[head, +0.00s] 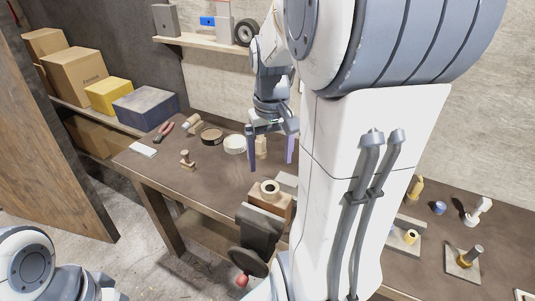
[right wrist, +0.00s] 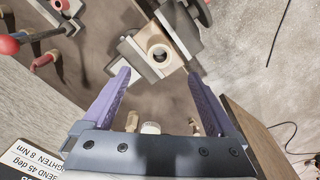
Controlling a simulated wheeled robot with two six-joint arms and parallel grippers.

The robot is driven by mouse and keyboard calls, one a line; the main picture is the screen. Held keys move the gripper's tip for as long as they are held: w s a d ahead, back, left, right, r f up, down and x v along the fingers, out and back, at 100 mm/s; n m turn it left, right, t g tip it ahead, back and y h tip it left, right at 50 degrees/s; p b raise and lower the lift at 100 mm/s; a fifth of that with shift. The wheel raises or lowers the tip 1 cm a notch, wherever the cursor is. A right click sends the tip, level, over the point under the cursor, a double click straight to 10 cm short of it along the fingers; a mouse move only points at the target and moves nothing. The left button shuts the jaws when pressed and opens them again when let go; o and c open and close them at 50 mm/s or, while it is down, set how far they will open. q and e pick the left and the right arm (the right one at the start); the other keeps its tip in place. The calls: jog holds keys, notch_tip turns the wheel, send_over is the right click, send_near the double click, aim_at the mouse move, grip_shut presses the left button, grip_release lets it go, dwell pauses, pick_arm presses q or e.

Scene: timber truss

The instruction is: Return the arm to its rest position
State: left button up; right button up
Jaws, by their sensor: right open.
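My right gripper (head: 271,155) hangs over the dark workbench (head: 213,172) in the head view, its two purple fingers spread wide. In the right wrist view the same gripper (right wrist: 159,78) is open with nothing between its fingers. A wooden block with a pale ring (head: 270,187) on top sits at the vise (head: 258,232), just below and in front of the right gripper. The block's pale ring also shows in the right wrist view (right wrist: 158,50), beyond the fingertips. My left gripper is out of view.
A shelf (head: 200,42) is on the wall behind. Boxes (head: 145,107) stand at left. My column hides the bench's middle.

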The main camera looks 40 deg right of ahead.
jog(key=s+a+f+n+b, duration=0.1)
jog(key=a+f+n+b, duration=0.15)
jog(key=a, duration=0.65)
jog(key=a+f+n+b, duration=0.1)
jog(key=a+f+n, duration=0.15)
jog(key=a, duration=0.55)
jog(key=s+a+f+n+b, duration=0.1)
jog(key=s+a+f+n, duration=0.1)
jog(key=s+a, duration=0.3)
jog(key=s+a+f+n+y+b, duration=0.1)
jog(key=s+a+f+n, duration=0.1)
jog(key=s+a+n, duration=0.2)
jog(key=shift+s+a+f, duration=0.4)
jog(key=shift+s+a, duration=0.2)
jog(key=shift+a, duration=0.35)
